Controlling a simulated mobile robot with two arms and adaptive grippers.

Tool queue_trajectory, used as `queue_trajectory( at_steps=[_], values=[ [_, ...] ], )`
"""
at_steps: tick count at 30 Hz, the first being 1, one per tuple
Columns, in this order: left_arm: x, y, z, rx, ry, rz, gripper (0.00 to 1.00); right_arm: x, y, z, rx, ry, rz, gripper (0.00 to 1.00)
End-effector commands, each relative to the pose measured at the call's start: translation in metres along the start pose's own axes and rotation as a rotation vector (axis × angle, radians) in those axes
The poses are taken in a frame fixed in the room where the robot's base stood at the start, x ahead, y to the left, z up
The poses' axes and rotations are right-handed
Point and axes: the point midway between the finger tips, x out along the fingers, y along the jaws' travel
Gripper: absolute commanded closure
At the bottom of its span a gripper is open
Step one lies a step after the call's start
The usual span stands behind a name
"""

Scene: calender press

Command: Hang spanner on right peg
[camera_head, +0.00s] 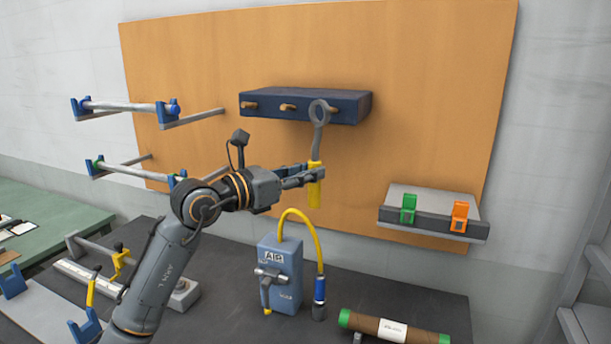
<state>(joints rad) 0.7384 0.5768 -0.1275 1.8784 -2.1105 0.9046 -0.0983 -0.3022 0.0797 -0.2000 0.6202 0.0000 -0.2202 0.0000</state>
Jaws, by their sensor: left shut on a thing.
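The spanner (317,140) has a grey ring head and a yellow handle. It is upright, ring end up. My left gripper (314,175) is shut on the yellow handle. The spanner's ring is in front of the right part of a dark blue peg rack (345,103) on the orange board. Two wooden pegs show on the rack, the left peg (250,105) and the middle peg (287,107). The ring overlaps the place of the right peg, and I cannot tell whether the ring is around it. My right gripper is not in view.
Rollers on blue brackets (130,106) stick out at the board's left. A blue air box (281,275) with a yellow hose (303,215) stands below the spanner. A shelf (425,230) with green and orange clips is at right. A brown roll (395,328) lies at front right.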

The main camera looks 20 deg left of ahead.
Motion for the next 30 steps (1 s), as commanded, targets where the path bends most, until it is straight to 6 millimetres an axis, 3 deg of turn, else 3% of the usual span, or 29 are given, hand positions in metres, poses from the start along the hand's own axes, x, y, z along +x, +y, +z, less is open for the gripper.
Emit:
queue_trajectory(
  at_steps=[8, 30],
  values=[
    [0.015, 0.008, 0.000, -0.001, -0.001, -0.001, 1.00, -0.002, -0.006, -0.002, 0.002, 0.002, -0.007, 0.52],
    [0.054, 0.030, -0.004, -0.001, 0.000, -0.001, 1.00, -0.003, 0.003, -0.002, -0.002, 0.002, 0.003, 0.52]
  ],
)
